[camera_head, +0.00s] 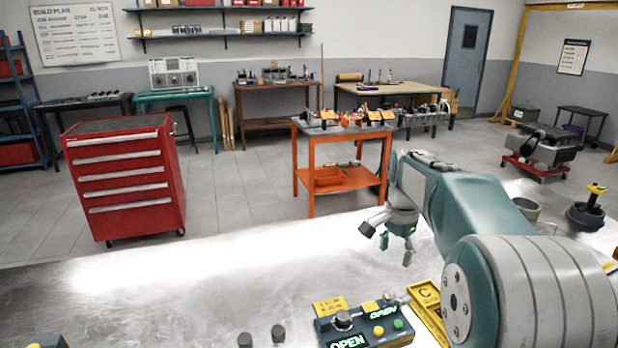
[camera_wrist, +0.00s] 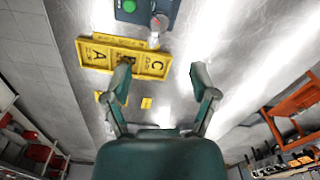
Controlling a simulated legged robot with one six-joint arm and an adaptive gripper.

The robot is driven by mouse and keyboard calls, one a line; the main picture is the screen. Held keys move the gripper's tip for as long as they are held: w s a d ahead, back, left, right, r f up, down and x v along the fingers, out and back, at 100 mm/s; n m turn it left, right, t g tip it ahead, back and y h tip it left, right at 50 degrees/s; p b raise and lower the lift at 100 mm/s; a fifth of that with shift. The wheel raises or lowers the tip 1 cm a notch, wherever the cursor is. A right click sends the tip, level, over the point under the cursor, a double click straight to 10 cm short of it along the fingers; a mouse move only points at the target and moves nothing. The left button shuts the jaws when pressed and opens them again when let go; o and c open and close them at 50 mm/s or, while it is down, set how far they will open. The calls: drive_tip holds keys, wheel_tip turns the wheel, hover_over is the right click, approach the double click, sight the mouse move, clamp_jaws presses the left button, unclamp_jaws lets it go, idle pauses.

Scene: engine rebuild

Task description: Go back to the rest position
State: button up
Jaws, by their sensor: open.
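My gripper (camera_head: 389,238) is open and empty above the shiny metal bench (camera_head: 190,275) in the head view. My teal and grey arm reaches in from the right of the head view. A yellow lettered tray (camera_wrist: 150,62) lies on the bench under the gripper in the wrist view. It also shows in the head view (camera_head: 428,308), partly hidden behind my arm.
A control box (camera_head: 365,325) with lit OPEN displays stands at the bench front. Two dark knobs (camera_head: 262,338) are left of it. A dark round part (camera_head: 585,216) sits at right. An orange cart (camera_head: 340,170) and red tool chest (camera_head: 125,175) stand beyond. The bench's left middle is clear.

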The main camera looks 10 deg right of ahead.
drive_tip(key=s+a+n+t, duration=0.1)
drive_tip(key=s+a+n, duration=0.2)
drive_tip(key=s, duration=0.6)
drive_tip(key=s+a+n+t, duration=0.2)
drive_tip(key=s+n, duration=0.3)
drive_tip(key=s, duration=0.3)
drive_tip(key=s+a+n+t, duration=0.2)
drive_tip(key=s+a+n, duration=0.2)
drive_tip(key=s, duration=0.5)
drive_tip(key=shift+s+a+n, duration=0.3)
drive_tip(key=shift+a, duration=0.3)
